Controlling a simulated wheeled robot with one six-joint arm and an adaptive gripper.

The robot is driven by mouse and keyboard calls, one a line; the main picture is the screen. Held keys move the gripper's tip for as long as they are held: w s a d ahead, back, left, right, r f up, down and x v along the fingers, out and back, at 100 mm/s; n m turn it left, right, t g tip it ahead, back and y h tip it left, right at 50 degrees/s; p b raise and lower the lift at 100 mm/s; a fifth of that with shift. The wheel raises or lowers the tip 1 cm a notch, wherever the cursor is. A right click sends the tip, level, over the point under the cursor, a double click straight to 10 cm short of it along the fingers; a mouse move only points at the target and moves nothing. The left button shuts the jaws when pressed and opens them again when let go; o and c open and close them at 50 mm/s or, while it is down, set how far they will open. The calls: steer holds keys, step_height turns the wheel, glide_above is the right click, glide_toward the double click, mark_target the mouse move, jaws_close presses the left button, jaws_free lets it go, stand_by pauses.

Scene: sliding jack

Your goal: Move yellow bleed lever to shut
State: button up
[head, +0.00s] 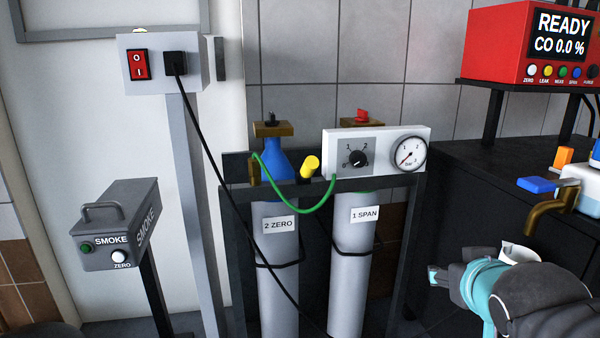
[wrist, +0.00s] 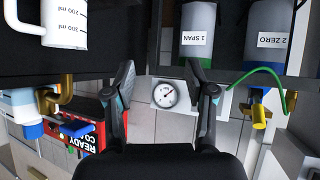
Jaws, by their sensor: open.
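The yellow bleed lever (head: 310,166) is a short yellow cylinder between the blue-topped 2 ZERO cylinder and the white gauge panel, tilted up to the right in the head view. The lever also shows in the wrist view (wrist: 259,117), at right, by a brass fitting; that view is upside down. My gripper (wrist: 162,75) is open and empty, with its fingers either side of the round gauge in that picture. In the head view my gripper (head: 438,277) is at lower right, well apart from the lever; its far finger is mostly hidden.
A green hose (head: 300,208) loops below the lever. The gauge panel (head: 378,150) stands right of it, above the 1 SPAN cylinder (head: 353,270). A black cable (head: 215,165) hangs at left. A red analyser (head: 520,45) sits on a shelf. A white jug (wrist: 65,20) shows upper left.

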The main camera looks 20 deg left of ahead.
steer(key=w+a+r+n+t+y+b, duration=0.25)
steer(key=w+a+r+y, duration=0.2)
steer(key=a, duration=0.55)
steer(key=n+y, duration=0.4)
steer(key=y, duration=0.1)
glide_toward(305, 163)
steer(key=w+f, duration=0.2)
steer(key=b+x, duration=0.1)
steer(key=x, duration=1.2)
steer(key=shift+w+d+r, duration=0.15)
steer(key=shift+d+r, duration=0.05)
steer(key=shift+d, duration=0.05)
jaws_close()
